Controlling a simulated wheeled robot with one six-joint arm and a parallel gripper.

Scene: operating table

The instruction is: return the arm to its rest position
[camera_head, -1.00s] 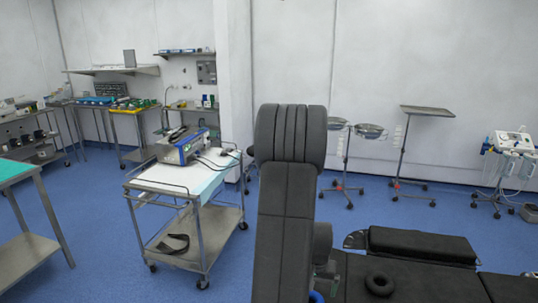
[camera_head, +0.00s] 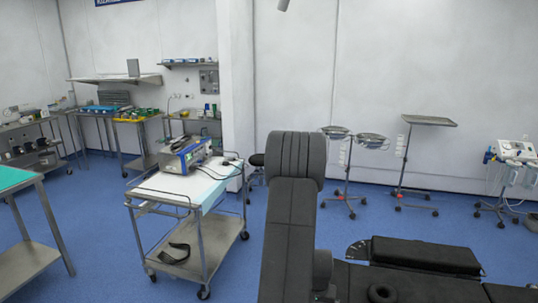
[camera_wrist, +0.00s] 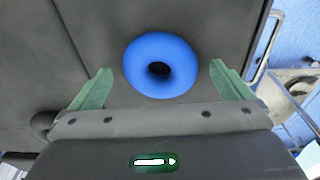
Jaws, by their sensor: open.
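My gripper (camera_wrist: 160,75) shows in the wrist view with two green fingers spread wide apart. A blue ring (camera_wrist: 140,62) with a dark hole shows between the fingers, on or over a dark padded surface (camera_wrist: 210,20). The fingers do not touch the ring, and I cannot tell the gap in depth. The head view shows neither my gripper nor the blue ring. There the dark operating table (camera_head: 290,235) stands at the lower middle, with a black ring (camera_head: 381,292) on its pad at the bottom edge.
A steel cart (camera_head: 160,196) with a blue-fronted device (camera_head: 185,156) stands left of the operating table. A green-topped table (camera_head: 12,178) is at the left edge. Wheeled stands (camera_head: 345,170) and a tray stand (camera_head: 430,121) are behind. Blue floor is open between them.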

